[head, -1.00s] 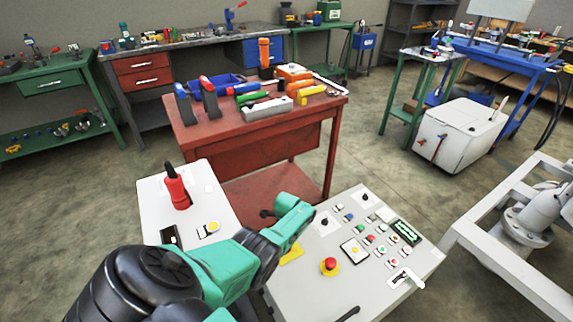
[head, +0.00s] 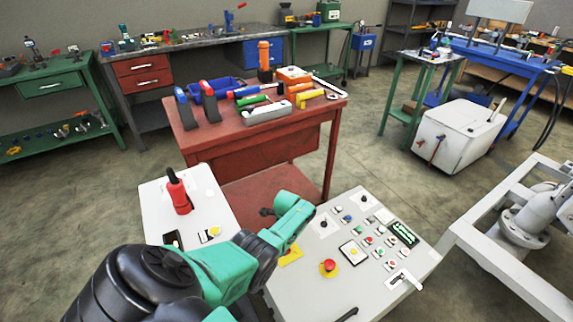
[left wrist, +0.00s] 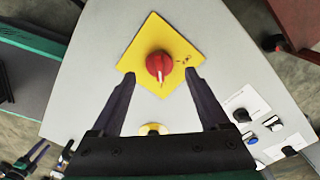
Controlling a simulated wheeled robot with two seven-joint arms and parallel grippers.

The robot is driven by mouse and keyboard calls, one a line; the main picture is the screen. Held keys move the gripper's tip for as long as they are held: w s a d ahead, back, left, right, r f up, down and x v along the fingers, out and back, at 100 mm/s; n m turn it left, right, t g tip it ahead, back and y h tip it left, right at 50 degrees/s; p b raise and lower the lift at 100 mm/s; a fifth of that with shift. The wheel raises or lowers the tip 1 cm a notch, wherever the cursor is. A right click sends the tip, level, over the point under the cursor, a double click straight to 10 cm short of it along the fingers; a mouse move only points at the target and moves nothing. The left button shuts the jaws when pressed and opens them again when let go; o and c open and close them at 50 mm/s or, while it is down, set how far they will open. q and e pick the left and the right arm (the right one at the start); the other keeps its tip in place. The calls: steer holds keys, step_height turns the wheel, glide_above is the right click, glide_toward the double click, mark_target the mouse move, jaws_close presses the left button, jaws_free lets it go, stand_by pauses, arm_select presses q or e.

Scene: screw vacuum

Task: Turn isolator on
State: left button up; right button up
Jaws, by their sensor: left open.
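The isolator is a red rotary knob (left wrist: 159,65) on a yellow square plate (left wrist: 160,30), set on the grey control panel. Its pale pointer mark faces toward my gripper in the left wrist view. My left gripper (left wrist: 160,77) is open, with its two dark fingertips on either side of the knob, over the plate's near edge.
A red emergency button (head: 328,266) and several small buttons sit on the panel to the right. A white cabinet (head: 155,215) with a red handle (head: 179,195) stands at the left. A red tool table (head: 250,145) is behind the panel.

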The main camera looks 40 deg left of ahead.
arm_select(q)
step_height(320, 180, up, 12)
steer(key=p, duration=0.5)
steer(key=shift+r+p, duration=0.1)
steer(key=shift+p, duration=0.2)
